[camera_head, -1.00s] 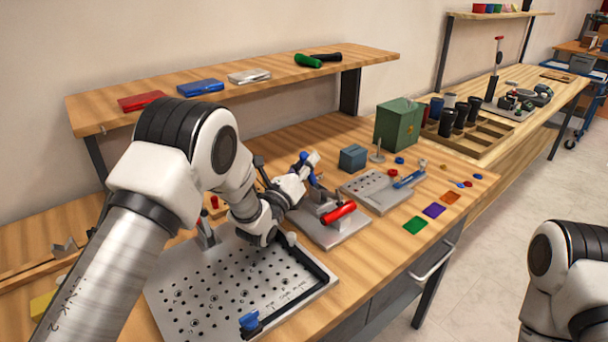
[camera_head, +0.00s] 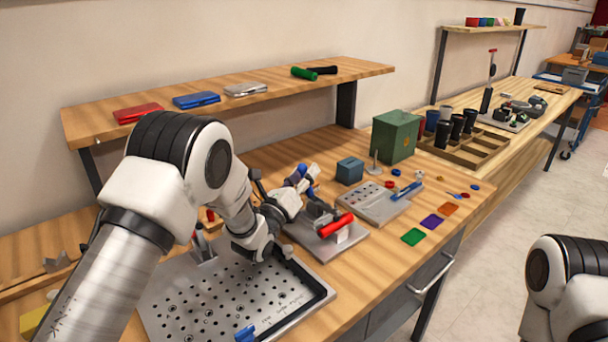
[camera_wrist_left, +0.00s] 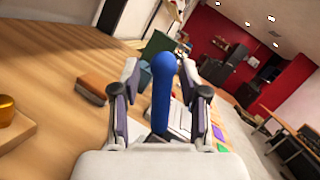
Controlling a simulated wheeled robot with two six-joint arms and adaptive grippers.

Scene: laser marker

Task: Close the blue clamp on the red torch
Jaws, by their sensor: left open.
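The red torch (camera_head: 336,224) lies on a small grey clamp base (camera_head: 318,246) near the middle of the bench. The clamp's blue handle (camera_head: 312,172) stands up behind the torch, partly hidden by my left gripper (camera_head: 303,180). In the left wrist view the blue handle (camera_wrist_left: 163,98) rises between the two open fingers of my left gripper (camera_wrist_left: 160,72), with gaps on both sides. I cannot tell whether a finger touches it. My right gripper is outside the views; only part of my right arm shows at the lower right.
A perforated metal plate (camera_head: 180,290) with a blue piece (camera_head: 246,333) lies in front. A second grey plate (camera_head: 362,207), a blue-grey box (camera_head: 350,170) and a green box (camera_head: 398,135) stand to the right. A shelf (camera_head: 230,103) runs above the bench.

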